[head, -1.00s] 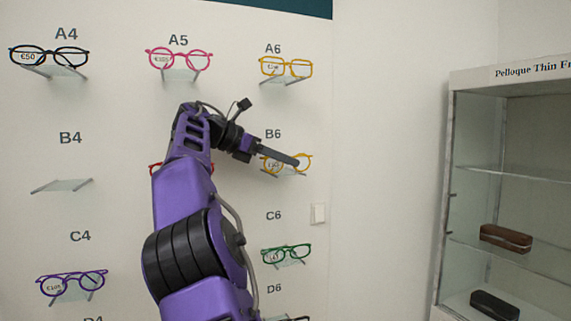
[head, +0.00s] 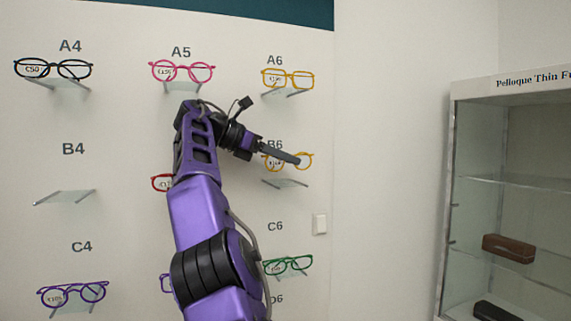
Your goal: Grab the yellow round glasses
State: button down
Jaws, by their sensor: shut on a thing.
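The yellow round glasses (head: 311,160) are at the B6 place on the wall, in the head view. My gripper (head: 293,159) is shut on them near the middle, with its dark fingers crossing in front of the bridge. The glasses are held a little above the small glass shelf (head: 285,183), with a clear gap below them. The fingers hide part of the frame, and my arm reaches up from below.
Yellow rectangular glasses (head: 288,78) sit just above at A6, and green glasses (head: 288,265) below at C6. Pink glasses (head: 182,71) are at A5. Red glasses (head: 162,183) are partly behind my arm. A glass cabinet (head: 452,200) stands at the right.

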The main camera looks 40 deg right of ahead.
jog(key=shift+s+r, duration=0.1)
jog(key=shift+r, duration=0.2)
